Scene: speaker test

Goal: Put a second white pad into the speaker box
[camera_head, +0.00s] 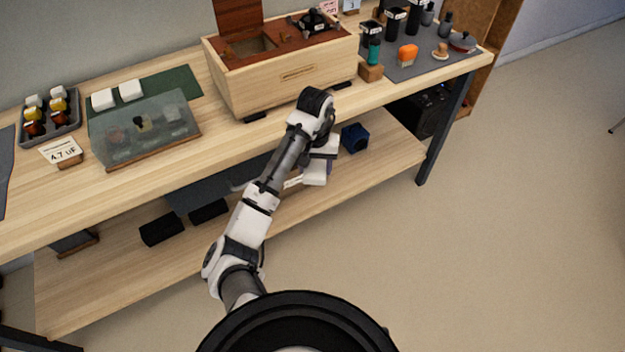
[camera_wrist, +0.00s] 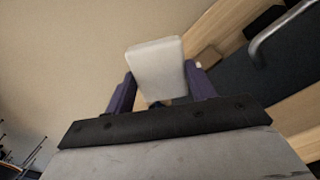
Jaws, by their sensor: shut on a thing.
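The speaker box (camera_head: 285,85) is a pale wooden box with a red-brown top, standing on the workbench in the head view. A red-brown panel stands upright at its back left, beside an opening in the top. Two white pads (camera_head: 103,99) (camera_head: 131,90) lie on a dark green mat (camera_head: 184,84) left of the box. In the wrist view my gripper (camera_wrist: 160,88) is shut on a white pad (camera_wrist: 157,66) between its purple fingers. In the head view my arm reaches to the bench's front edge, with the gripper low in front of the box and partly hidden.
A transparent panel (camera_head: 145,130) on a wooden base stands before the green mat. A tray of small parts (camera_head: 50,117) and a "4.7 uF" card (camera_head: 62,150) are at left. Bottles and small items stand on a grey mat (camera_head: 425,65) at right. A lower shelf runs below.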

